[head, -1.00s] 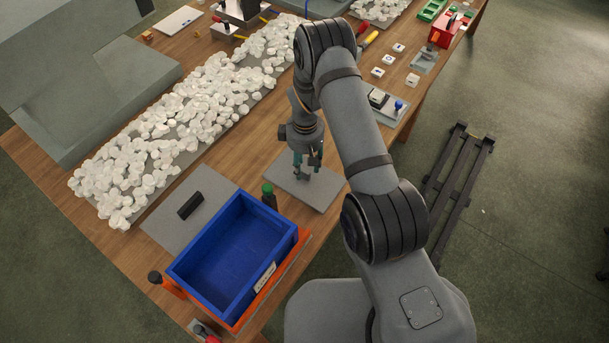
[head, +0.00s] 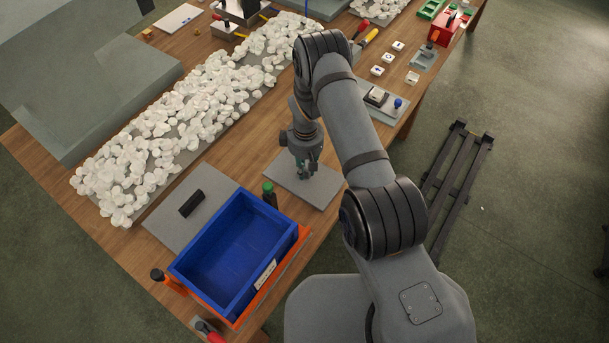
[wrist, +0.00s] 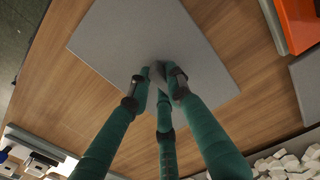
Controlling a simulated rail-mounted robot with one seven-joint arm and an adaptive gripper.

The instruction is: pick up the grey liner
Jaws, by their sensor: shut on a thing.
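The grey liner (head: 326,188) is a flat, thin square sheet on the wooden table, right of the blue bin. In the wrist view the liner (wrist: 110,38) lies beneath my fingers, with wood showing around it. My gripper (head: 304,177) points down over the middle of the liner. In the wrist view its green fingers (wrist: 158,72) are drawn together at the liner's surface, and a small darker patch shows between the tips. The gripper is shut on the liner. The pinched part is mostly hidden by the fingertips, and the liner's edges still look flat on the table.
A blue bin (head: 208,286) stands left of the liner in an orange tray (head: 292,256). A green-capped bottle (head: 269,194) stands close by. Many white pieces (head: 165,145) lie behind. The table edge is at the right.

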